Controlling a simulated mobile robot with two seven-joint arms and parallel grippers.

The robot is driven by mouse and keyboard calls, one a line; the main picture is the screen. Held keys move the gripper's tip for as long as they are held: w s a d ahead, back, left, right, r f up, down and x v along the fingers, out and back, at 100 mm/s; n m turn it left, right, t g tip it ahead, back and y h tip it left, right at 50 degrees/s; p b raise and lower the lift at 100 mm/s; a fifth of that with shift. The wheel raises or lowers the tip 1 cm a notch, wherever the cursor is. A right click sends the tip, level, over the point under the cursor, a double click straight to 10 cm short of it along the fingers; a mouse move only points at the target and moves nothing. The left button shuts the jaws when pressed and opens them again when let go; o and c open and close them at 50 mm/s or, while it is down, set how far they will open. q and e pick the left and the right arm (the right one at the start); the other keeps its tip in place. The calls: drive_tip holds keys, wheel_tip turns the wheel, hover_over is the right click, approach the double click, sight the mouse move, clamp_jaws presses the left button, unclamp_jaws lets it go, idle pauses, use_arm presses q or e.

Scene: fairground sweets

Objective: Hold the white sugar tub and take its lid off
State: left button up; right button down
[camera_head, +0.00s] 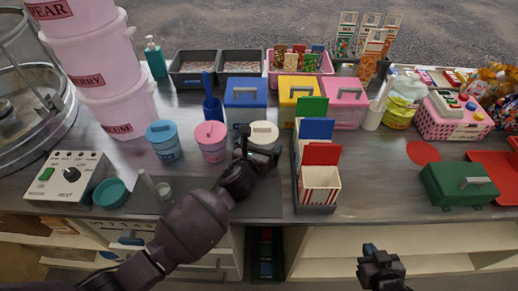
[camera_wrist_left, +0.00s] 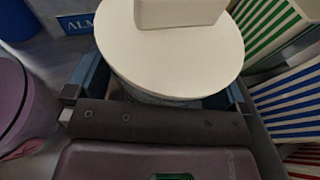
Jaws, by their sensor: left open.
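The white sugar tub (camera_head: 264,133) stands upright on the counter among the tubs, with its round white lid on. In the left wrist view the lid (camera_wrist_left: 185,60) fills the upper middle, with a blocky white handle (camera_wrist_left: 178,12) on top. My left gripper (camera_head: 257,152) is at the near side of the tub, low, just under the lid's rim. In the left wrist view its blue-grey fingers (camera_wrist_left: 165,92) stand apart on either side of the tub, open. The lid hides most of the tub's body. My right gripper (camera_head: 380,262) hangs empty in front of the counter; its finger gap is unclear.
A pink-lidded tub (camera_head: 211,138) and a blue-lidded tub (camera_head: 163,140) stand to the left. A rack of striped boxes (camera_head: 318,185) stands close on the right. Blue (camera_head: 245,100) and yellow (camera_head: 298,90) boxes are behind.

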use_arm(q)
drive_tip(key=c, duration=0.5)
drive_tip(key=shift+r, duration=0.1)
drive_tip(key=shift+r+p, duration=0.65)
drive_tip(key=shift+p, duration=0.15)
use_arm(e)
drive_tip(key=shift+w+r, duration=0.15)
drive_tip(key=shift+r, duration=0.8)
drive_tip(key=c, duration=1.8)
unclamp_jaws()
drive_tip(key=shift+c, duration=0.2)
